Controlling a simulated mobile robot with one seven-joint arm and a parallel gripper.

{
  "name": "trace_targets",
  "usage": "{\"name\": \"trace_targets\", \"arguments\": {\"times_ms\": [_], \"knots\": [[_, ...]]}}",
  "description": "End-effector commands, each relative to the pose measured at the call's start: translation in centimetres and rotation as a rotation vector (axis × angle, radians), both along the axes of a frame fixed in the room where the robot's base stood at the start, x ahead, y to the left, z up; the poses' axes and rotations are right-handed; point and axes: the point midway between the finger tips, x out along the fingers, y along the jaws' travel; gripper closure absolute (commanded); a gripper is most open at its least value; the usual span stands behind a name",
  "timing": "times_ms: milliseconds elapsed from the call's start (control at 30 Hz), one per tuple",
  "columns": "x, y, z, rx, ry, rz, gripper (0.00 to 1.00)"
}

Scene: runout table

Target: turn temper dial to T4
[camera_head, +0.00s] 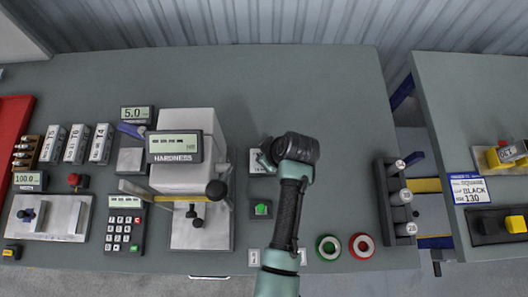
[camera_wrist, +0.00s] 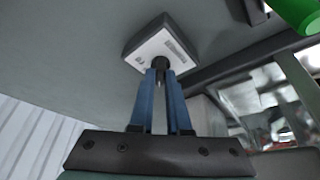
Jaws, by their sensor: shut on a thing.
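The temper dial is a small box with a white face (camera_wrist: 172,45) and a black knob (camera_wrist: 160,63) in the wrist view. My gripper (camera_wrist: 160,76) has its two blue fingers closed on the knob. Small marks are on the face, but I cannot read them or tell where the knob points. In the head view, my wrist and gripper (camera_head: 264,161) cover most of the dial; only a strip of its white face (camera_head: 254,156) shows at the left. Blocks with T labels, one reading T4 (camera_head: 101,144), stand at the far left.
A green button box (camera_head: 261,209) is just in front of the dial. The table's back right is clear.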

Motion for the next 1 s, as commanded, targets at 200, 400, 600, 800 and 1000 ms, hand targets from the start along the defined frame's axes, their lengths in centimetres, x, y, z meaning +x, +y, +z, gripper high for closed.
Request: {"name": "trace_targets", "arguments": {"times_ms": [200, 400, 600, 800, 1000], "knots": [[0.02, 0.02, 0.02, 0.001, -0.001, 0.01, 1.0], [0.02, 0.02, 0.02, 0.0, 0.0, 0.009, 1.0], [0.02, 0.02, 0.02, 0.0, 0.0, 0.009, 0.55], [0.01, 0.01, 0.02, 0.0, 0.0, 0.009, 0.55], [-0.09, -0.19, 0.56, -0.001, -0.002, 0.007, 0.55]]}}
